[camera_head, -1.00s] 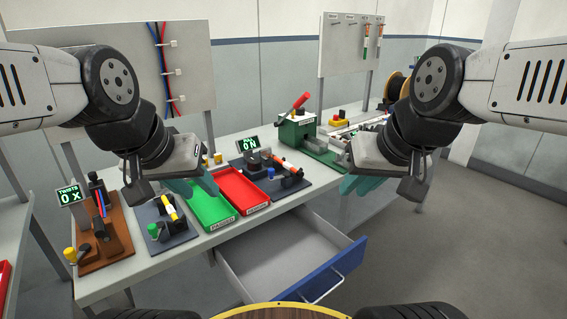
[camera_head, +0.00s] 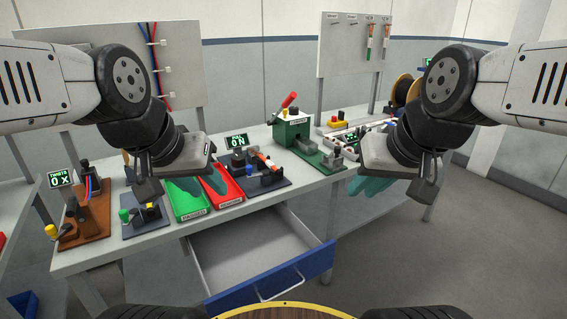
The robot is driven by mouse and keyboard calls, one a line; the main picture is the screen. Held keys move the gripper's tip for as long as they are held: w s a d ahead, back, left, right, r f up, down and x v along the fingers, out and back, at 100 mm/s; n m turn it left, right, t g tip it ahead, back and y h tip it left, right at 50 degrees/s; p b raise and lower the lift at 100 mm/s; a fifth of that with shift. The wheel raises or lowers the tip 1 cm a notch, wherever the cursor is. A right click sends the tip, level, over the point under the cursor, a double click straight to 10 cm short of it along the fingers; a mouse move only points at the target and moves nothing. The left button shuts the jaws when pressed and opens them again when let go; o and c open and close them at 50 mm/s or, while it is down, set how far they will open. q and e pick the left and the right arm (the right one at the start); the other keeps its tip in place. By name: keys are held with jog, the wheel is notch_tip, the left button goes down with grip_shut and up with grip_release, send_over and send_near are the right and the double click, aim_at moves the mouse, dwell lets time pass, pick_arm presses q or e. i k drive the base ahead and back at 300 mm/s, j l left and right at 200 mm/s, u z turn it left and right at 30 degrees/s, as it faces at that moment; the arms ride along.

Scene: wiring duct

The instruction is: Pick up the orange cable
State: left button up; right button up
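I cannot clearly pick out an orange cable. A short orange piece (camera_head: 265,159) shows on the dark blue fixture with the "0 N" display, at the middle of the bench; whether it is a cable I cannot tell. My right gripper (camera_head: 370,187) is in front of the bench's right end.
The bench carries a green tray (camera_head: 187,207), a red tray (camera_head: 223,191), a brown fixture (camera_head: 90,222) and a green press with a red lever (camera_head: 292,130). An open drawer with a blue front (camera_head: 270,286) juts out below. Spools (camera_head: 404,90) stand at the back right.

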aim_at(271, 164)
jog(key=i+l+u, duration=0.1)
jog(key=l+u, duration=0.35)
jog(key=l, duration=0.7)
jog(key=k+l+u, duration=0.1)
jog(key=l+u, duration=0.35)
jog(key=l, duration=0.65)
jog(key=i+l+u, duration=0.15)
jog(key=l, duration=0.15)
jog(key=i+l+u, duration=0.35)
jog(key=l, duration=0.25)
jog(key=l+u, duration=0.2)
jog(key=l, duration=0.15)
jog(key=i+l+u, duration=0.2)
jog(key=i+l, duration=0.45)
